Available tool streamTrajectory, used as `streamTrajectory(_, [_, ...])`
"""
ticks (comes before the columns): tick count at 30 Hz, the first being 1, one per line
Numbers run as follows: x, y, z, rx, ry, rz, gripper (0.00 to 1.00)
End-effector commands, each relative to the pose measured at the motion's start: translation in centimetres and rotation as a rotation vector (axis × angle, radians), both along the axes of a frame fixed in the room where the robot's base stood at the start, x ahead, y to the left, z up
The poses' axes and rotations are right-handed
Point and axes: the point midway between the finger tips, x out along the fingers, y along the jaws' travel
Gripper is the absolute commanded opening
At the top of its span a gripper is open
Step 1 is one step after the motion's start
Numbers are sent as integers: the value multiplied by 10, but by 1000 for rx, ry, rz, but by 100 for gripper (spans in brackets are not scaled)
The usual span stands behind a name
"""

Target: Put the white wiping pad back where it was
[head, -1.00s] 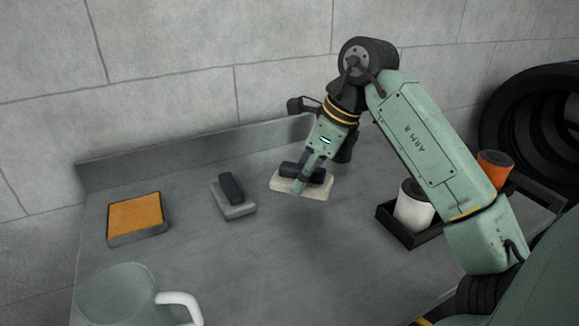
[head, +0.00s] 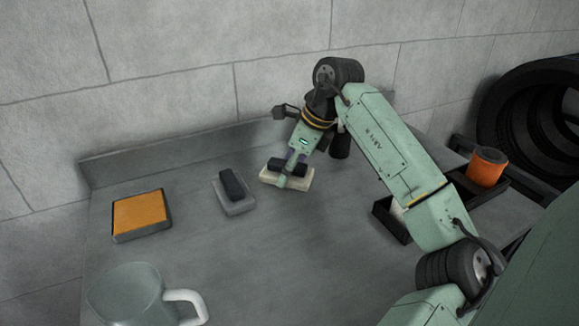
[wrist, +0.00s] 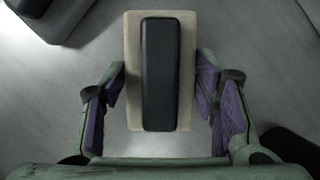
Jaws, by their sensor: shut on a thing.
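The white wiping pad (head: 301,184) is a cream block with a black grip on top. It is on or just above the grey table, right of the grey pad; I cannot tell if it touches the table. My gripper (head: 289,168) is shut on it from above. In the wrist view, the pad (wrist: 187,24) with its black grip (wrist: 159,75) lies between the purple-lined fingers of my gripper (wrist: 160,103), one on each side. The fingers partly hide the pad in the head view.
A grey pad with a black handle (head: 234,191) lies to the left. Farther left is an orange block in a dark frame (head: 141,214). A mug (head: 132,293) stands at front left. A black tray (head: 393,226) and an orange cylinder (head: 487,166) are right. The middle table is clear.

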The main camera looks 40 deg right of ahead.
Motion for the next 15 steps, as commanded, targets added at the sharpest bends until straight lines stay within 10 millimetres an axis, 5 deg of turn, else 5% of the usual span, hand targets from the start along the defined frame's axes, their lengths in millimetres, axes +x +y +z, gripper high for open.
streamTrajectory(4, [0, 0, -5, 0, 0, 0, 28])
streamTrajectory(5, [0, 0, -4, 0, 0, 0, 56])
streamTrajectory(15, [0, 0, -3, 1, 1, -1, 74])
